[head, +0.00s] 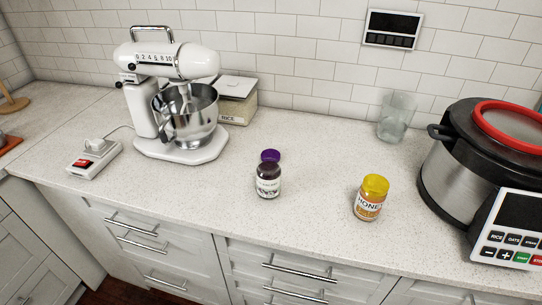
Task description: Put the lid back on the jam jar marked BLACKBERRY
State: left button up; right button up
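A dark jam jar (267,183) with a pale label stands upright on the counter, near its front edge in the middle of the head view. The label's print is too small to read surely. The jar's top looks dark and uncovered. A purple lid (270,156) shows just behind the jar, apart from its mouth; its lower edge is partly hidden by the jar, so I cannot tell exactly how it rests. Neither of my grippers is in view.
A honey jar (370,200) with a yellow lid stands to the right. A large cooker (447,180) is at the far right, a clear glass (395,118) at the back. A stand mixer (180,150), rice box (238,100) and switch box (95,158) are left. Counter around the jam jar is clear.

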aim_at(269, 171)
jog(key=j+z, duration=0.15)
jog(key=z, duration=0.2)
jog(key=j+z, duration=0.1)
jog(key=z, duration=0.25)
jog(key=k+j+z, duration=0.1)
jog(key=z, duration=0.2)
jog(key=k+j+z, duration=0.3)
jog(key=k+j, duration=0.2)
jog(key=j, duration=0.15)
jog(key=k+j+z, duration=0.25)
jog(key=k+j, duration=0.3)
jog(key=k, duration=0.05)
